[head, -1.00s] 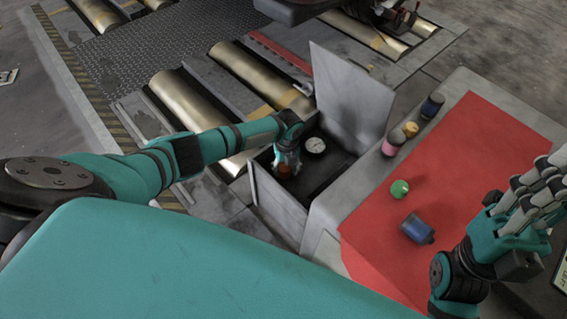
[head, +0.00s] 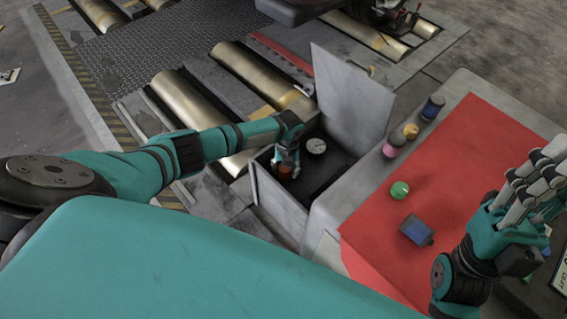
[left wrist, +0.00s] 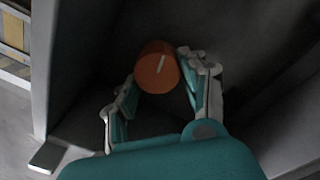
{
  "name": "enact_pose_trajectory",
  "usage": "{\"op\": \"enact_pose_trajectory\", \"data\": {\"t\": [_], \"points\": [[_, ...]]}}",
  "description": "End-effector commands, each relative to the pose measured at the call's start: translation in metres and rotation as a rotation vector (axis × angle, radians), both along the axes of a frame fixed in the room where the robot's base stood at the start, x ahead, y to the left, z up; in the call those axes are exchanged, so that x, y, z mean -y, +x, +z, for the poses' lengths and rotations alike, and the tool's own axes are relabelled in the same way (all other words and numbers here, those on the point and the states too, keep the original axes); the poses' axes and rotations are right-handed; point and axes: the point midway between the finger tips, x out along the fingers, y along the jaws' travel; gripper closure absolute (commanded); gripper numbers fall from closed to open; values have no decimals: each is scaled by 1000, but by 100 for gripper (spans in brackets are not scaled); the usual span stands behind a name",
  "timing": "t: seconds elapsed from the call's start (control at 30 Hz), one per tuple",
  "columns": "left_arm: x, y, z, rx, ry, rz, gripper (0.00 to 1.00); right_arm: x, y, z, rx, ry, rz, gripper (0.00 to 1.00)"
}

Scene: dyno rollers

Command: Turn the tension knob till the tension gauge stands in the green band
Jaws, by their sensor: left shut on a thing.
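The orange-red tension knob (left wrist: 157,68) with a pale pointer line sits inside the open grey box; it also shows in the head view (head: 285,172). My left gripper (head: 287,163) reaches down into the box with its fingers shut on the knob, one on either side in the left wrist view (left wrist: 158,78). The round white tension gauge (head: 316,146) is just right of the gripper. Its dark needle shows, but its green band is too small to make out. My right gripper (head: 527,190) is open and empty over the right side of the red mat.
The box's raised lid (head: 350,95) stands behind the gauge. Metal rollers (head: 190,105) lie in the floor to the left.

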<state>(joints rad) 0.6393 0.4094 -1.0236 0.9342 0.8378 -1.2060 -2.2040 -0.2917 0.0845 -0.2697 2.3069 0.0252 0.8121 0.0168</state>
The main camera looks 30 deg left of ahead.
Motion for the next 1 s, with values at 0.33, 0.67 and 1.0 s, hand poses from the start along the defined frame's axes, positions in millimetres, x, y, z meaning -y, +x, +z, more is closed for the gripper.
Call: {"op": "enact_pose_trajectory", "data": {"t": [0.33,0.67,1.0], "points": [[18,10,7,30,-34,-11,32,0,0,0,0,0,0,100],[15,8,6,25,-27,-10,32,0,0,0,1,0,0,100],[13,6,6,21,-23,-9,32,0,0,0,1,0,0,100]]}}
